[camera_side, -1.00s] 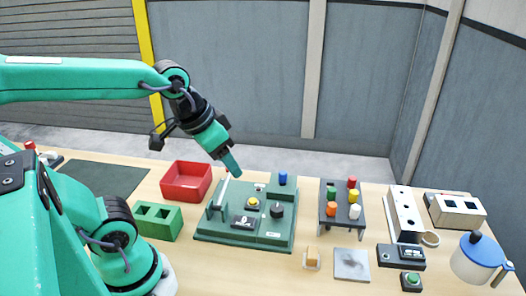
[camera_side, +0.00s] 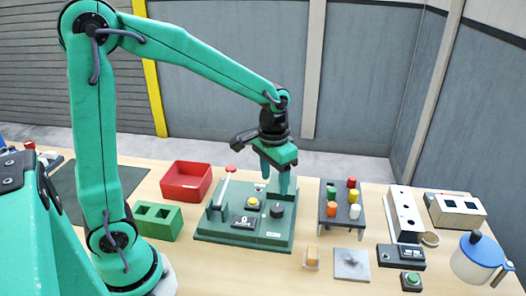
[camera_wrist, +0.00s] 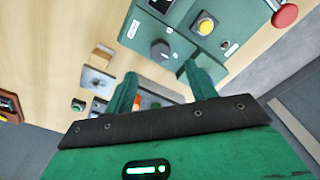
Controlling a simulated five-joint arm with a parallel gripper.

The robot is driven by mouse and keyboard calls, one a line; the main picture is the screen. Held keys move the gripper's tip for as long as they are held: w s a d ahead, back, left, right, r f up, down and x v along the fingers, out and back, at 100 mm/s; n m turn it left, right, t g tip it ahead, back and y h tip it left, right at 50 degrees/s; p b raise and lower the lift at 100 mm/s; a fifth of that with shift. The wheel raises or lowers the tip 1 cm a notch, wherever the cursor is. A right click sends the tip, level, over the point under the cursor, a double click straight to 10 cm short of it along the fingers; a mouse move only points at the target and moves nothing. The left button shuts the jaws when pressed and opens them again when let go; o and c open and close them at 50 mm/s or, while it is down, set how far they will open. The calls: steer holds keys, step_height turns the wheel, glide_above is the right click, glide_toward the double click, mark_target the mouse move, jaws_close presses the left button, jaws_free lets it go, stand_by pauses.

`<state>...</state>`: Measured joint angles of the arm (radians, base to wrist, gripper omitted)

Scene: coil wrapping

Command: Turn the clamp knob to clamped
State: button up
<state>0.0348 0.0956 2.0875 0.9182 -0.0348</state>
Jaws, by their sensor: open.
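The clamp knob appears to be the black round knob (camera_side: 277,211) on the right part of the green panel (camera_side: 210,236). It also shows in the wrist view (camera_wrist: 160,48), just beyond and between my fingertips. The way its pointer faces is too small to read. My gripper (camera_side: 275,182) points down above the back right of the panel, with its fingers apart and nothing between them. In the wrist view my gripper (camera_wrist: 158,80) is clear of the knob. The blue part at the panel's back is hidden behind my gripper in the side view.
A lever with a red ball (camera_side: 231,168) stands up at the panel's left. A yellow button (camera_side: 252,204) sits left of the knob. A rack with coloured pegs (camera_side: 341,218) stands right of the panel. A red bin (camera_side: 185,182) and green block (camera_side: 157,220) are left.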

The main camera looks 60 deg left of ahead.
mark_target(277, 207)
steer(key=shift+w+f, duration=0.55)
steer(key=shift+f, duration=0.3)
steer(key=shift+f, duration=0.1)
steer(key=shift+f, duration=3.85)
steer(key=shift+c, duration=0.3)
steer(key=c, duration=0.9)
